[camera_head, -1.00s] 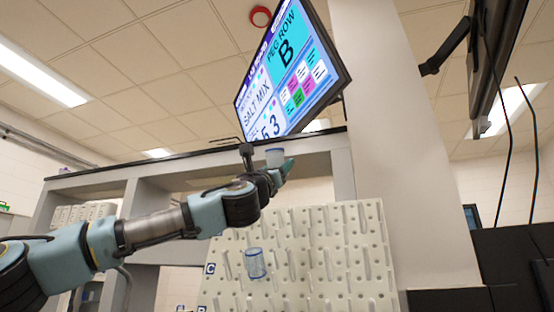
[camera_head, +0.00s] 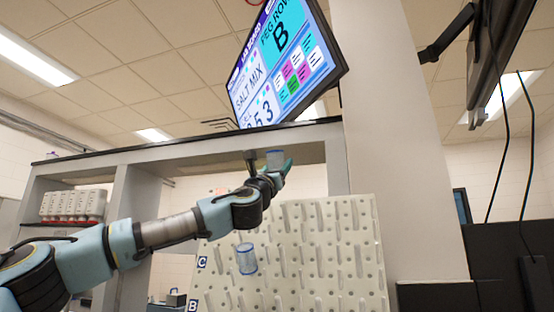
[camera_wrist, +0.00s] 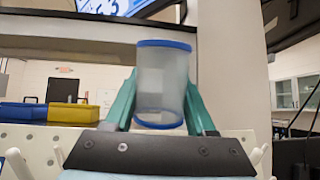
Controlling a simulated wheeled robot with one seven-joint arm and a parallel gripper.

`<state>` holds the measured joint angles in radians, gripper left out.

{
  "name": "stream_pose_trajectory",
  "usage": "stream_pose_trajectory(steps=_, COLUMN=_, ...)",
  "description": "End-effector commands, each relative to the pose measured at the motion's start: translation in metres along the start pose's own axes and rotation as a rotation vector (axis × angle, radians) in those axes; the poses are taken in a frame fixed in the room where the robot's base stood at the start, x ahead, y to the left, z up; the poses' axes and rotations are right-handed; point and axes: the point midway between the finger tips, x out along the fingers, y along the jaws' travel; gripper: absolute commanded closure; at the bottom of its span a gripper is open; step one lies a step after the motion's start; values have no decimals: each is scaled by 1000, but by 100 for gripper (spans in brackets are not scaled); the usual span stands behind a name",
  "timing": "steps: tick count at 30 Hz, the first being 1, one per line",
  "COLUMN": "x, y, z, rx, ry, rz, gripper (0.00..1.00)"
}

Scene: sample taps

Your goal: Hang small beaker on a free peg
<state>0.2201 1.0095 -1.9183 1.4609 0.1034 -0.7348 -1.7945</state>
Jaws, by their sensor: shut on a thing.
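My gripper (camera_head: 279,168) is shut on a small clear beaker with blue rims (camera_head: 275,159), which it holds upright above the peg board. In the wrist view the beaker (camera_wrist: 162,85) sits between the two green fingers of my gripper (camera_wrist: 161,100). The white peg board (camera_head: 320,260) stands below and to the right of my gripper, with several slanted pegs and rows marked C and B at its left edge. Another blue-rimmed beaker (camera_head: 246,258) hangs on the board near the C label. Many pegs to its right look bare.
A tilted screen (camera_head: 285,65) above reads peg row B and salt mix. A grey shelf frame (camera_head: 150,165) stands behind my arm, and a pale pillar (camera_head: 365,130) is right of the board. Yellow and blue bins (camera_wrist: 67,112) show in the wrist view.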

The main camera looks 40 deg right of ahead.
Motion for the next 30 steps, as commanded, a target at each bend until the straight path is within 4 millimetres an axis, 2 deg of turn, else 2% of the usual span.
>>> stream_pose_trajectory(steps=19, x=40, y=4, z=-20, rx=0, ry=1, rz=0, gripper=98)
stream_pose_trajectory(steps=30, x=27, y=4, z=-46, rx=1, ry=0, rz=-1, gripper=98)
